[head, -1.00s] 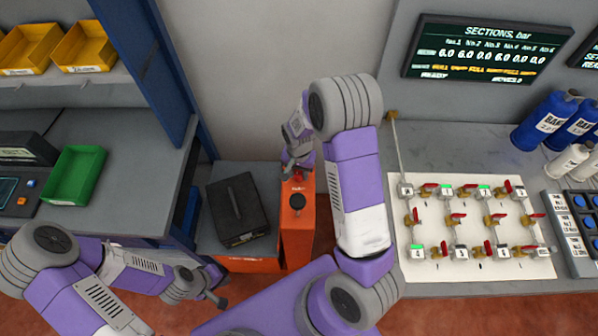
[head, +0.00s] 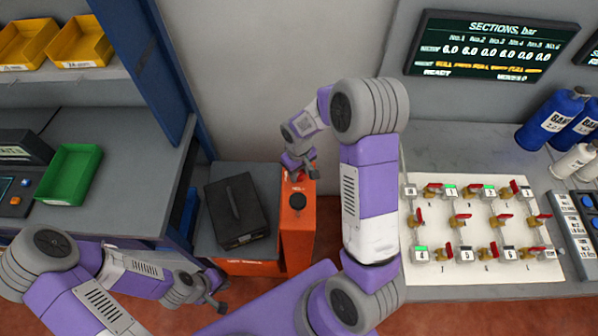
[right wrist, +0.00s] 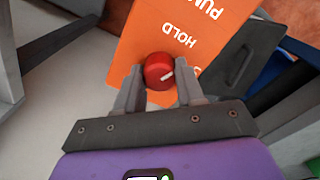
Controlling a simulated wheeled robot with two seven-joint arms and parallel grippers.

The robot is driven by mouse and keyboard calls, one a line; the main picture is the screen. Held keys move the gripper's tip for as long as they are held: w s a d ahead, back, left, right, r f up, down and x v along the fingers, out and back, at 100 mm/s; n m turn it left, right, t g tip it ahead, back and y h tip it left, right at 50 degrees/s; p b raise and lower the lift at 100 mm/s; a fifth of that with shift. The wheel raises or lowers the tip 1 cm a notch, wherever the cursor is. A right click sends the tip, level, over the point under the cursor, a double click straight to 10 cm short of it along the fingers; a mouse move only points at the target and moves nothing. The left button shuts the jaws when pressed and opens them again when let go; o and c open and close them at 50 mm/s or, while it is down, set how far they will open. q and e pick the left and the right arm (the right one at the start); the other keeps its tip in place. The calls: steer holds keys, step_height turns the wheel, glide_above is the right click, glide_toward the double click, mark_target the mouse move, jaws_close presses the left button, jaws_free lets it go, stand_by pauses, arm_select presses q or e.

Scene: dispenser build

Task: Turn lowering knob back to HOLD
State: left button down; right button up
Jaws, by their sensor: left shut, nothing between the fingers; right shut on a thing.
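The red lowering knob (right wrist: 159,71) with a white pointer line sits on the orange panel (right wrist: 140,38) in the right wrist view. The word HOLD is printed beside it, and the pointer line slants toward the right of that picture. My right gripper (right wrist: 159,97) is shut on the knob, a finger on each side. In the head view my right gripper (head: 303,172) is at the back end of the orange unit's top (head: 298,240), partly covering the knob (head: 297,177). My left gripper (head: 220,305) is shut and empty, low over the floor at the left.
A black case (head: 237,210) stands left of the orange unit. A valve board (head: 485,271) with red-handled valves lies on the right bench. A green tray (head: 68,175) sits on the left bench. A wall display (head: 490,52) hangs above the right bench.

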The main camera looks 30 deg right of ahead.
steer(key=shift+n, duration=2.3)
steer(key=o, duration=1)
steer(key=shift+o, duration=0.2)
steer(key=shift+r, duration=0.1)
step_height(320, 180, up, 8)
steer(key=shift+f, duration=0.25)
